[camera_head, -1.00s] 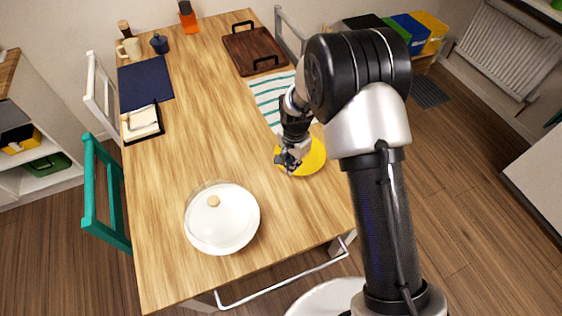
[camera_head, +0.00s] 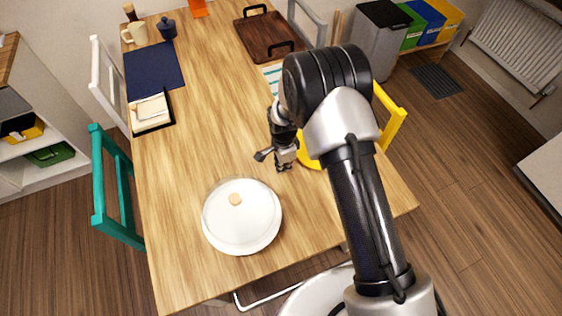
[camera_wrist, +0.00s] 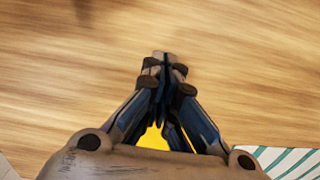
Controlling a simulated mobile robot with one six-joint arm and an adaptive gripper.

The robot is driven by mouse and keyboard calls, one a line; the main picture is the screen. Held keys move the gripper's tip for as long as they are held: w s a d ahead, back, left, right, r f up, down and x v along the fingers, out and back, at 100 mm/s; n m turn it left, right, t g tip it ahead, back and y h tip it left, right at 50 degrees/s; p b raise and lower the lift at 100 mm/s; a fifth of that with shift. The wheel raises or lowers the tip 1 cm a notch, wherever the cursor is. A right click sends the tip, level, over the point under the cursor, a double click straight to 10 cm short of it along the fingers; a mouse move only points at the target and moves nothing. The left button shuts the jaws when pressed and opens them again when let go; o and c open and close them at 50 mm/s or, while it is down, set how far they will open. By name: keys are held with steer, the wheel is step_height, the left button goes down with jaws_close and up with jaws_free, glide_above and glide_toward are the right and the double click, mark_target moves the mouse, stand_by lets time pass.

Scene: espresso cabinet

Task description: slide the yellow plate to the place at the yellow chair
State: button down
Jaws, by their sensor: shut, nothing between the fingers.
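The yellow plate (camera_head: 308,158) lies flat on the wooden table, toward its right side. My arm hides most of it in the head view. In the wrist view, a bit of the plate (camera_wrist: 152,139) shows between the finger links. The yellow chair (camera_head: 396,122) stands at the right table edge, partly behind my arm. My gripper (camera_head: 283,167) is just left of the plate, low over the table; I cannot tell whether it touches plate or table. Its fingertips are together and empty in the wrist view (camera_wrist: 165,62).
A white lidded dish (camera_head: 242,222) stands on the near part of the table (camera_head: 200,120). A striped cloth (camera_head: 271,74) and a dark wooden tray (camera_head: 268,40) lie beyond my gripper. A teal chair (camera_head: 115,190) is at the left. Bare tabletop lies left of my gripper.

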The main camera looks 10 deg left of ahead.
mark_target(293, 167)
steer(key=shift+w+d+r, duration=0.1)
steer(key=shift+w+d, duration=0.4)
steer(key=shift+d, duration=0.2)
steer(key=shift+w+d, duration=0.45)
steer(key=shift+d, duration=0.2)
steer(key=shift+w+d, duration=0.1)
steer(key=w+d, duration=0.1)
steer(key=d, duration=0.1)
steer(key=w+d+b, duration=0.1)
steer(key=d, duration=0.1)
steer(key=w+d, duration=0.2)
steer(key=shift+w, duration=0.1)
steer(key=shift+a, duration=0.1)
